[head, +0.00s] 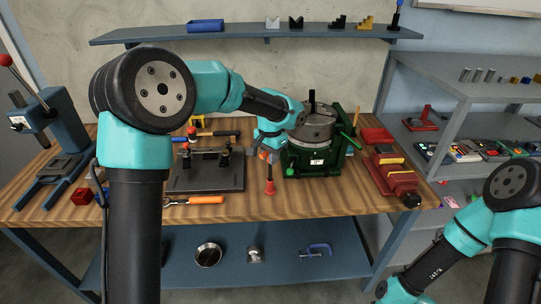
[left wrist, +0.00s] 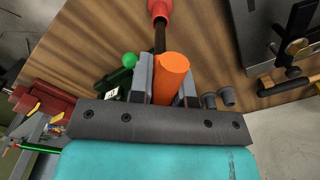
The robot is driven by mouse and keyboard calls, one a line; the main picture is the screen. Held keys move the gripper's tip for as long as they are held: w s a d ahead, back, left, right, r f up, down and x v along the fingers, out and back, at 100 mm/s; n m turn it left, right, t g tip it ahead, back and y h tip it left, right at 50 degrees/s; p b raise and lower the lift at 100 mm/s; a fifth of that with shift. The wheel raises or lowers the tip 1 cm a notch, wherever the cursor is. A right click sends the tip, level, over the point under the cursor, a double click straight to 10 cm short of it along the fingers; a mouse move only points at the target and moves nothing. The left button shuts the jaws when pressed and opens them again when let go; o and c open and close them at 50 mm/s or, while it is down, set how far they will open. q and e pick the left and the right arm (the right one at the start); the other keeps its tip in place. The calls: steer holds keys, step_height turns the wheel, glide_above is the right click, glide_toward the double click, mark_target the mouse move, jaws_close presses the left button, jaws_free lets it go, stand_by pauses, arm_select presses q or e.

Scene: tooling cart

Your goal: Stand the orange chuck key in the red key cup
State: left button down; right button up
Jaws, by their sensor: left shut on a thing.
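My left gripper (head: 265,152) is shut on the orange chuck key (left wrist: 172,76), in front of the green-based rotary chuck. In the left wrist view the fingers (left wrist: 168,88) clasp its orange handle, and its dark shaft runs toward the red key cup (left wrist: 160,8). In the head view the red key cup (head: 270,188) stands on the table below the gripper, with the shaft coming down to it. The shaft's end meets the cup's mouth; how deep it sits inside, I cannot tell. My right gripper is out of view; only its arm shows at lower right.
The green rotary chuck (head: 316,160) stands close right of the cup. A dark fixture plate (head: 208,180) lies to the left, with an orange-handled tool (head: 205,200) in front. A red vise (head: 392,175) is at the right.

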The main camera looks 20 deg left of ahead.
arm_select(q)
steer(key=shift+f, duration=2.25)
stand_by(2.5)
steer(key=c, duration=0.6)
jaws_free()
steer(key=shift+r, duration=3)
